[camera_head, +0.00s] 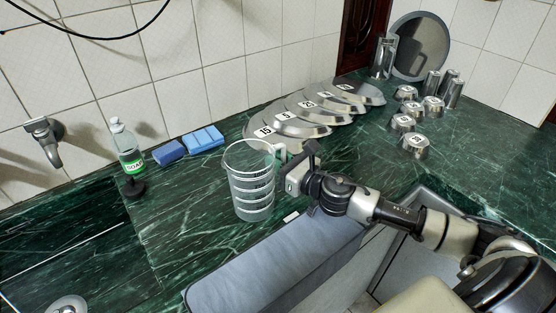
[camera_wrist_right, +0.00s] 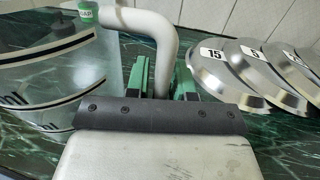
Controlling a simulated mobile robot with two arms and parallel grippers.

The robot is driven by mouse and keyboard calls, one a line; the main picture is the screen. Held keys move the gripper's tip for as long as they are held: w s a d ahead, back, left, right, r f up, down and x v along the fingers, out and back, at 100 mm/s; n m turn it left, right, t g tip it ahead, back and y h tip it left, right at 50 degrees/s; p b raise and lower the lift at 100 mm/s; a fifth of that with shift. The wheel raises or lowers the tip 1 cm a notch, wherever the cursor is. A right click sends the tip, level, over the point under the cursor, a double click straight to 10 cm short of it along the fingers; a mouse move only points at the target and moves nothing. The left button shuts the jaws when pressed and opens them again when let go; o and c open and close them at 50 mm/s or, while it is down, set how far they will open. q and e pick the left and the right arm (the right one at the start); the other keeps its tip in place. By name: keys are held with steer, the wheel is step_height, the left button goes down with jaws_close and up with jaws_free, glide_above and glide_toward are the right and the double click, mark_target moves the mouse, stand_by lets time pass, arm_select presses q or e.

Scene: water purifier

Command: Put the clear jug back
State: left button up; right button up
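My left gripper is not in view.
Numbered metal lids (camera_head: 310,112) lie in a row behind the jug. A soap bottle (camera_head: 125,150) and blue sponges (camera_head: 203,139) stand to the left. Small metal cups (camera_head: 415,146) are at the right. Bare counter (camera_head: 185,205) lies left of the jug.

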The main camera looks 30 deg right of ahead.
steer(key=shift+o, duration=1.2)
steer(key=shift+r, duration=0.25)
steer(key=shift+s+d+f, duration=0.1)
steer(key=shift+s+f, duration=0.15)
steer(key=shift+s, duration=0.05)
steer(key=b+v, duration=0.2)
steer(key=v, duration=0.7)
steer(key=shift+s+b, duration=0.2)
steer(key=shift+b, duration=0.1)
steer(key=shift+v, duration=0.95)
steer(key=shift+d+r, duration=0.1)
steer(key=shift+r, duration=0.05)
